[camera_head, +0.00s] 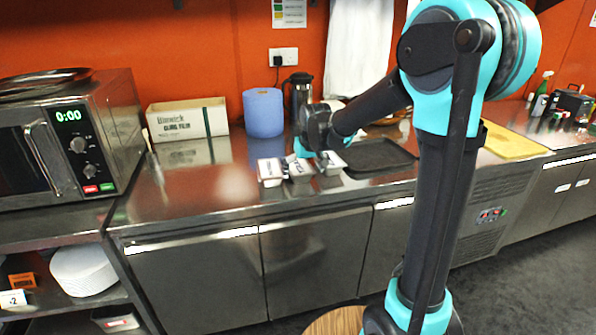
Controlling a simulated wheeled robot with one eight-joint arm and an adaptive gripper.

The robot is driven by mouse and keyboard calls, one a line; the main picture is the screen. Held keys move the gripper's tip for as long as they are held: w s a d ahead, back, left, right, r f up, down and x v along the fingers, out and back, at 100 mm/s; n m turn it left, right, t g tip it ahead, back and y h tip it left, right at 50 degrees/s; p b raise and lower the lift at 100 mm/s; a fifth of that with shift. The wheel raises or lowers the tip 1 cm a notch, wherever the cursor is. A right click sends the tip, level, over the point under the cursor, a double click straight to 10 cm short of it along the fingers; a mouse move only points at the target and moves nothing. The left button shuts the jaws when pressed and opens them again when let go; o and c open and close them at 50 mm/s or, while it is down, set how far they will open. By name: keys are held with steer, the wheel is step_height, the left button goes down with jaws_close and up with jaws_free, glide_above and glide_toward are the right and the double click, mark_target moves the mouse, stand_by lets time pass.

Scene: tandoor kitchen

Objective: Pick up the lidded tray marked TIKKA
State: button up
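Several small silver trays with pale lids stand in a short row on the steel counter: one at the left (270,171), one in the middle (299,172) and one at the right (332,163). The lids bear dark marks, too small to read, so I cannot tell which says TIKKA. My gripper (301,150) is at the row, low over the middle tray. It partly covers the trays behind it. Its fingers are too small and too hidden to show whether they are open, or whether they touch a tray.
A dark flat tray (376,155) lies right of the row. Behind stand a blue roll (263,113), a dark flask (299,92) and a cling film box (188,119). A microwave (62,140) stands at the left. The counter (190,200) is clear left of the row.

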steer(key=c, duration=1.7)
steer(key=shift+r, duration=0.1)
